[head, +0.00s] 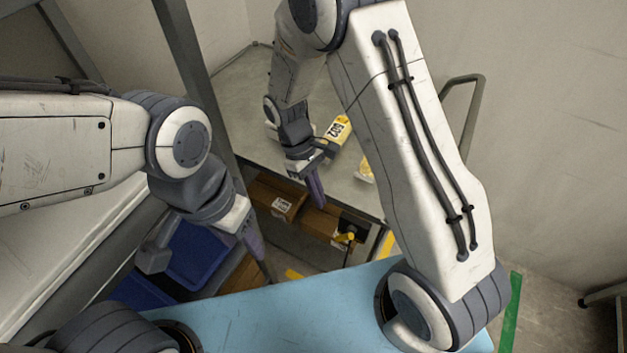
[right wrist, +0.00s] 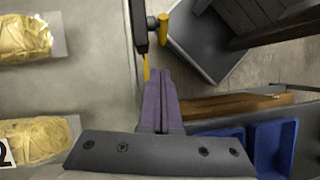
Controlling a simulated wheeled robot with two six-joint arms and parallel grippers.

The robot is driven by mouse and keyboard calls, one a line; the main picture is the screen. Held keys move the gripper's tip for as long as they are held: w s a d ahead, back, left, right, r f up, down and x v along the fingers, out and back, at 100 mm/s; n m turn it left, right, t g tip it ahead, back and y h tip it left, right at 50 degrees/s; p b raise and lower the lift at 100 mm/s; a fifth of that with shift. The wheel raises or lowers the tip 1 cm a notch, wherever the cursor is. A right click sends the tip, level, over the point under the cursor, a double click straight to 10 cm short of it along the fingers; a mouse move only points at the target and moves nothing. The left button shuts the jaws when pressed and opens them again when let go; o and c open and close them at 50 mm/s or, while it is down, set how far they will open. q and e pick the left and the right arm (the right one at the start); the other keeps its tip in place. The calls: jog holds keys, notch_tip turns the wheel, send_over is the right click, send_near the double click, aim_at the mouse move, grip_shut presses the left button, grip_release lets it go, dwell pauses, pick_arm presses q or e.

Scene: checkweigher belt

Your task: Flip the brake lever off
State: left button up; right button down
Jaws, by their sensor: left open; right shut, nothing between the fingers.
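The brake lever (head: 348,237) is a small yellow handle at the bench's front edge in the head view, beside a dark housing. In the right wrist view, a yellow lever (right wrist: 163,29) stands beside a black bar at the top. My right gripper (head: 320,203) is shut and empty, above and to the left of the lever in the head view. Its purple fingers (right wrist: 160,82) point toward the lever in the right wrist view, with a visible gap. My left gripper (head: 259,248) is open at the left, away from the lever; its fingers are partly hidden.
A grey bench (head: 237,105) carries a yellow labelled pack (head: 338,129); clear-wrapped packs (right wrist: 28,40) show in the right wrist view. Cardboard boxes (head: 273,199) and blue bins (head: 205,252) sit below. A grey post (head: 190,50) stands between my arms.

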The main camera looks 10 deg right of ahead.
jog(key=v, duration=0.4)
jog(key=shift+s+d, duration=0.15)
jog(key=s+a+r+t+y, duration=0.1)
jog(key=s+a+r+t, duration=0.1)
jog(key=s+r, duration=0.4)
jog(key=s+a+r+t+y, duration=0.2)
jog(key=s+a+r, duration=0.1)
jog(key=s+r, duration=0.4)
jog(key=s, duration=0.3)
jog(key=shift+s+a+m, duration=0.3)
jog(key=shift+s, duration=0.05)
jog(key=shift+d, duration=0.1)
